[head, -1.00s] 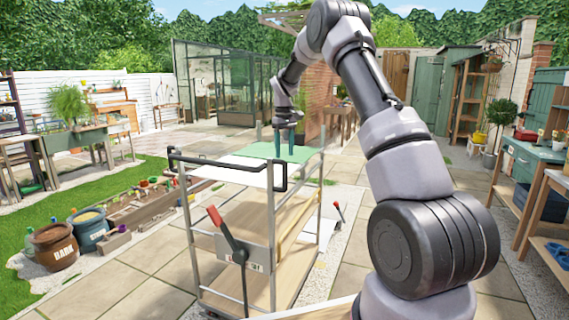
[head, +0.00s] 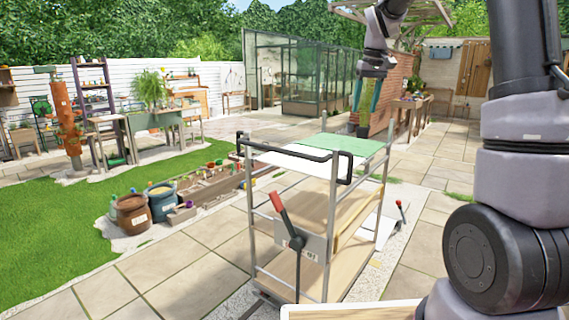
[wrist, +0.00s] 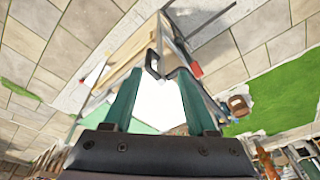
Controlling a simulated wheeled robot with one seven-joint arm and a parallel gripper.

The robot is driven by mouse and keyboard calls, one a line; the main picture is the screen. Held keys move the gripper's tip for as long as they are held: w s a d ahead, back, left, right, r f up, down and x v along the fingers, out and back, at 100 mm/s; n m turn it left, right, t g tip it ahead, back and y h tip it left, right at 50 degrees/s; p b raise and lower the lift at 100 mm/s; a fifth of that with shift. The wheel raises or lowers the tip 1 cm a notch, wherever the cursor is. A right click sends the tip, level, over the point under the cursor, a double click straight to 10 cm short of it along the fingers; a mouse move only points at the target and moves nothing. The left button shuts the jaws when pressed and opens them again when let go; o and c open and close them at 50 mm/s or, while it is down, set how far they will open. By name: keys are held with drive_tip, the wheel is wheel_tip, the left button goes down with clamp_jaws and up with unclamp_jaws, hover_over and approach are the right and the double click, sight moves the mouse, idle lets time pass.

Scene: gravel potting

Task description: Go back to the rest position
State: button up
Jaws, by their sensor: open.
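My gripper (head: 364,100) is raised in the head view, its green fingers pointing down above and beyond the far right of the metal trolley (head: 329,146). In the wrist view my gripper (wrist: 160,82) shows its two green fingers apart with nothing held between them. The trolley's white and green top (wrist: 169,107) shows between and below the fingers, apart from them. The trolley has a black handle bar (head: 290,148) and a red-tipped lever (head: 279,207).
Paving surrounds the trolley. Left are a lawn (head: 60,230), a bark pot (head: 131,214), a blue pot (head: 161,201) and a wooden planter (head: 215,180). A greenhouse (head: 300,75) and a brick wall (head: 405,68) stand behind. A pale wooden surface (head: 350,311) lies at the front edge.

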drive_tip(key=s+r+m+t, duration=0.1)
drive_tip(key=s+r, duration=0.2)
drive_tip(key=s, duration=0.4)
drive_tip(key=s+r+m+t, duration=0.1)
drive_tip(key=s+r, duration=0.2)
drive_tip(key=s, duration=0.5)
drive_tip(key=s+f+m+t+y, duration=0.1)
drive_tip(key=s+f+m+t, duration=0.1)
drive_tip(key=s, duration=1.3)
drive_tip(key=shift+s+a+f+m+t, duration=0.15)
drive_tip(key=shift+a+f+m+t, duration=0.25)
drive_tip(key=shift+m, duration=0.3)
